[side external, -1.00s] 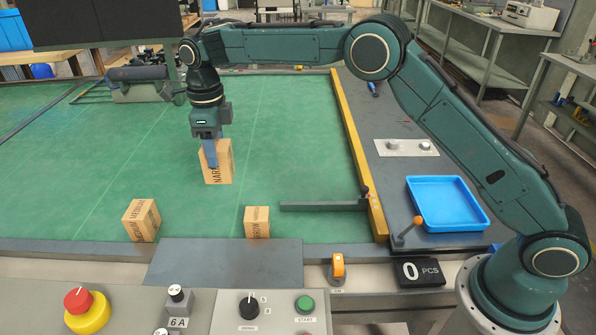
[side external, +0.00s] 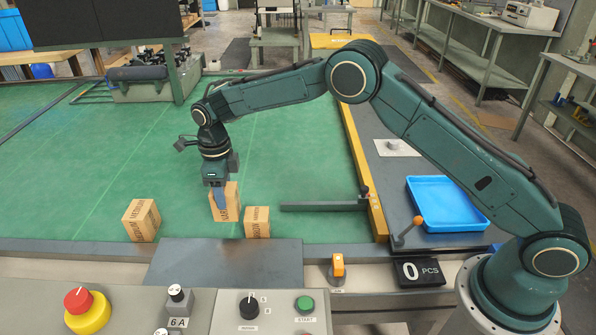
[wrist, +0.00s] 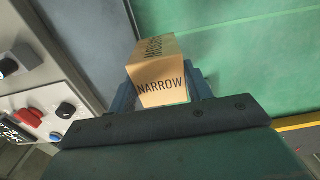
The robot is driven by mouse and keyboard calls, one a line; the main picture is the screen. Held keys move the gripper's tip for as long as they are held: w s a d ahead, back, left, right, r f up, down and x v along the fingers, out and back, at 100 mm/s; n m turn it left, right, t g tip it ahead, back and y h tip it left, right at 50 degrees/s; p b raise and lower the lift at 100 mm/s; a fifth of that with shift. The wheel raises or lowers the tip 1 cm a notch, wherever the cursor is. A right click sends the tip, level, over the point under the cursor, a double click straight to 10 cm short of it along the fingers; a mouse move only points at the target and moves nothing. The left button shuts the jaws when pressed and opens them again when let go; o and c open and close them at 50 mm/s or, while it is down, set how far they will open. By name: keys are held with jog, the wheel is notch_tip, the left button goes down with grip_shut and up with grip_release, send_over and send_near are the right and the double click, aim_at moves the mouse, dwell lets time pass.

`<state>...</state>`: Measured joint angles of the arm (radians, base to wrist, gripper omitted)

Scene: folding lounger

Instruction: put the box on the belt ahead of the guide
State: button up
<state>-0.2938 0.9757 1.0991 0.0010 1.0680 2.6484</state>
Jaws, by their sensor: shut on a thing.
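My gripper (side external: 219,198) is shut on a tan cardboard box (side external: 231,208), with its blue fingers on either side. The wrist view shows the held box (wrist: 160,82) between the fingers, with NARROW printed on the face towards me. The green belt (side external: 290,150) lies under it. I cannot tell whether the box touches the belt. The guide, a dark grey bar (side external: 325,206), reaches left from the yellow rail (side external: 366,180). The held box is left of the bar's free end.
A small box (side external: 257,222) stands close to the held box on its right in the picture. Another box (side external: 142,220) stands to the left. A grey plate (side external: 225,263) and control panel are at the front. A blue tray (side external: 447,203) sits beyond the rail.

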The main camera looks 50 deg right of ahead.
aim_at(228, 214)
jog(key=shift+f, duration=4)
jog(key=shift+f, duration=0.15)
jog(key=o, duration=1.2)
notch_tip(228, 214, up, 12)
jog(key=shift+f, duration=0.15)
jog(key=shift+r, duration=0.3)
